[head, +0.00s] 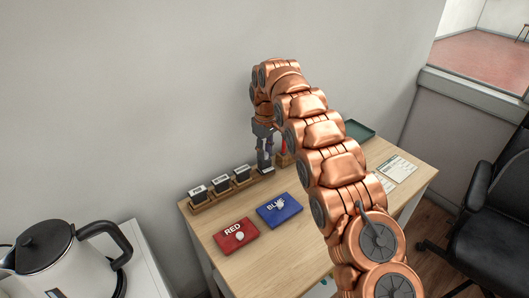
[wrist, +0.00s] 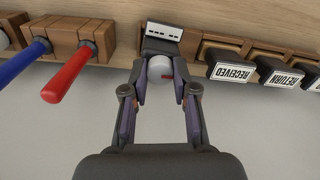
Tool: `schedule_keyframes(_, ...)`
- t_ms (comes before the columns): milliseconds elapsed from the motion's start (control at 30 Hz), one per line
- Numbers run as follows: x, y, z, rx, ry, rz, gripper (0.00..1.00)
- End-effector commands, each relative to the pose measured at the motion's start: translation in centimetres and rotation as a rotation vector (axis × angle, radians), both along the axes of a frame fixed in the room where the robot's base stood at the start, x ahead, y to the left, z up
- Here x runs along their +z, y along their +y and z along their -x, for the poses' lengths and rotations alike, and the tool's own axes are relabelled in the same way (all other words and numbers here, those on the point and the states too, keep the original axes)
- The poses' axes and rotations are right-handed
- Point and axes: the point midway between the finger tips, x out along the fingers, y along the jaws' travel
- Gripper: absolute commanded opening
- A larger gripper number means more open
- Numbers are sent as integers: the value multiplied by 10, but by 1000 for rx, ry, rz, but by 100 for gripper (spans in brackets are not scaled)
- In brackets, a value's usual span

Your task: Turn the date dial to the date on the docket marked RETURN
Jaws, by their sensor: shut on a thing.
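In the wrist view my gripper (wrist: 163,92) is shut on a pale round knob (wrist: 160,68), which looks like the date dial. A small red mark shows at the knob's side. The knob sits below a dark block with a white strip (wrist: 163,31) of small dark marks, too small to read. In the head view my gripper (head: 265,162) is down at the back of the desk, at the right of the stamp row, and hides the dial. Two paper dockets (head: 397,167) lie at the desk's right, partly behind my arm. Their writing is too small to read.
Stamps stand left of the gripper in the head view; RECEIVED (wrist: 231,71) and RETURN (wrist: 281,75) stamps show in the wrist view. Red (wrist: 66,76) and blue (wrist: 24,62) handles stand close on the other side. Red (head: 236,236) and blue (head: 280,210) pads and a green tray (head: 359,131) are on the desk.

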Motion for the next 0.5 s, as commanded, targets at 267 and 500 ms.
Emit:
schedule_keyframes(267,-1,0,1,-164,3,0,0)
schedule_keyframes(500,-1,0,1,-283,2,1,0)
